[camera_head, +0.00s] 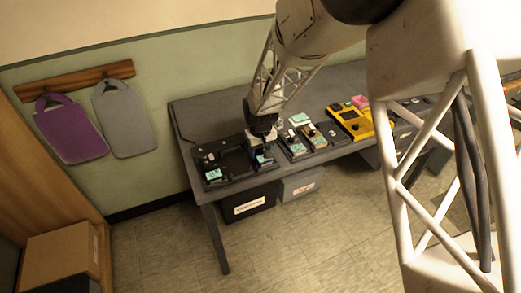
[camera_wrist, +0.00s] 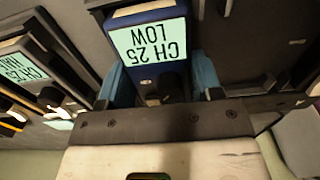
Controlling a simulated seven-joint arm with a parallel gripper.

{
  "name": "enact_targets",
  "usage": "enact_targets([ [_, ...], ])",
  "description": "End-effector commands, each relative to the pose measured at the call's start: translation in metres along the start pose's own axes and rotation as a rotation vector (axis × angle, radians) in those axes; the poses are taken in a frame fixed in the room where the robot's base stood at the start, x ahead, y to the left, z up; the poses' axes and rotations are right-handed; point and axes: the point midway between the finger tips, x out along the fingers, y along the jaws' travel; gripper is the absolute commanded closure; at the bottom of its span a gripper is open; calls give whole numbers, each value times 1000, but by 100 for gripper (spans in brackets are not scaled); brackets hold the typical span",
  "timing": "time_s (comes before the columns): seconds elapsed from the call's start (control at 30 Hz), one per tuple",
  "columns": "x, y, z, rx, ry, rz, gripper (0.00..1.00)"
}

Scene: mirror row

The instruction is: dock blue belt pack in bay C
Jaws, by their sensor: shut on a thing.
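The blue belt pack (camera_wrist: 148,58), with a pale green label reading "CH 25 LOW" upside down, sits between the two blue fingers of my gripper (camera_wrist: 160,82) in the wrist view. The gripper is shut on it. In the head view my gripper (camera_head: 263,146) is over the right end of the left black dock (camera_head: 236,164), and the pack's label shows just below it (camera_head: 264,160). I cannot tell whether the pack rests in a bay or is just above one. No bay letter is readable.
Another pack (camera_head: 213,175) stands at the dock's left end. A second dock to the right holds more packs (camera_head: 297,150); one labelled pack (camera_wrist: 22,68) is close in the wrist view. A yellow device (camera_head: 356,122) stands further right on the grey table (camera_head: 190,110).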

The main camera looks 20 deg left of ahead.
Motion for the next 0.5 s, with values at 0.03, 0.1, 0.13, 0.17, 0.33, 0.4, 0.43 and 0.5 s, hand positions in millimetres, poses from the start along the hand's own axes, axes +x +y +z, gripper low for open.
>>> enact_targets([
  [0.03, 0, 0, 0, 0, 0, 0, 69],
  [0.1, 1, 0, 0, 0, 0, 0, 69],
  [0.13, 2, 0, 0, 0, 0, 0, 69],
  [0.17, 1, 0, 0, 0, 0, 0, 36],
  [0.33, 1, 0, 0, 0, 0, 0, 11],
  [0.4, 1, 0, 0, 0, 0, 0, 11],
  [0.43, 1, 0, 0, 0, 0, 0, 11],
  [0.5, 1, 0, 0, 0, 0, 0, 11],
])
